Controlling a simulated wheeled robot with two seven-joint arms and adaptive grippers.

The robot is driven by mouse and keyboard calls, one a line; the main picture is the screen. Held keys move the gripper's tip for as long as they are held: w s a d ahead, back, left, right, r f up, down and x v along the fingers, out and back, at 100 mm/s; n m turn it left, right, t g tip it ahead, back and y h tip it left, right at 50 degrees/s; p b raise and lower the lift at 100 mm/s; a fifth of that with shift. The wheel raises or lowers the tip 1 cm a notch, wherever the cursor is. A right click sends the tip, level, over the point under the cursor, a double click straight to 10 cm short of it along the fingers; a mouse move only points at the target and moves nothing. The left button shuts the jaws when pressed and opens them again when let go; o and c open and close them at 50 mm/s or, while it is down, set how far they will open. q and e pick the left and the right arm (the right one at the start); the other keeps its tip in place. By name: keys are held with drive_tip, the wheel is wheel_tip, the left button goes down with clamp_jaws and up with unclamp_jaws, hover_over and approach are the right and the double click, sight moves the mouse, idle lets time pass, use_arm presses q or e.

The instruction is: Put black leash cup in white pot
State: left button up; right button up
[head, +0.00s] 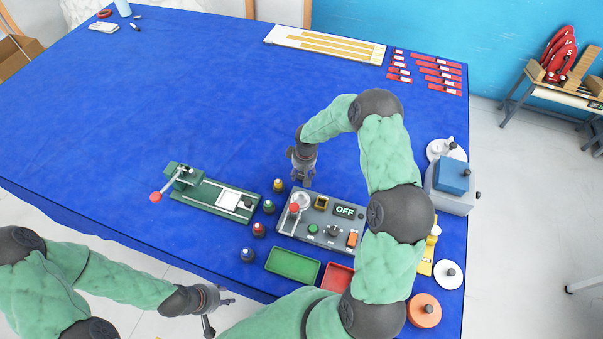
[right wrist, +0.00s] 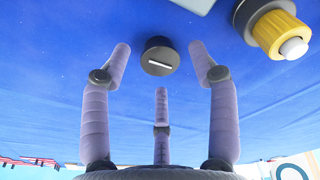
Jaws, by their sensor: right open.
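In the right wrist view the black cup (right wrist: 160,56), a short round piece with a pale slot on its face, lies just ahead of the fingertips of my right gripper (right wrist: 160,66). The gripper's fingers are spread either side of it, with nothing held. In the head view my right gripper (head: 304,181) points down at the back edge of the grey control panel; I cannot make out the cup there. A white round dish-like thing (head: 434,149) stands at the right, partly hidden; I cannot confirm it is the white pot. My left gripper (head: 221,309) is open and empty by the front edge.
A yellow-collared bottle (head: 278,185) stands left of my right gripper, among several small bottles. The grey panel (head: 322,220) reads OFF. A green tray (head: 293,265) lies in front, a green press (head: 211,196) left. A grey-blue box (head: 451,200) stands right.

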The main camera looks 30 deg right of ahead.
wheel_tip(320, 180, up, 10)
drive_tip(key=s, duration=0.1)
drive_tip(key=shift+s, duration=0.15)
drive_tip(key=shift+o, duration=0.5)
drive_tip(key=shift+r, duration=0.25)
drive_tip(key=n+g+p, duration=0.1)
drive_tip(key=n+p, duration=1)
drive_tip(key=n, duration=0.4)
hover_over(302, 175)
wheel_tip(302, 175, down, 7)
drive_tip(key=shift+a+f, duration=0.1)
drive_tip(key=shift+f, duration=0.6)
drive_tip(key=shift+f+p, duration=0.7)
drive_tip(key=shift+f, duration=1.3)
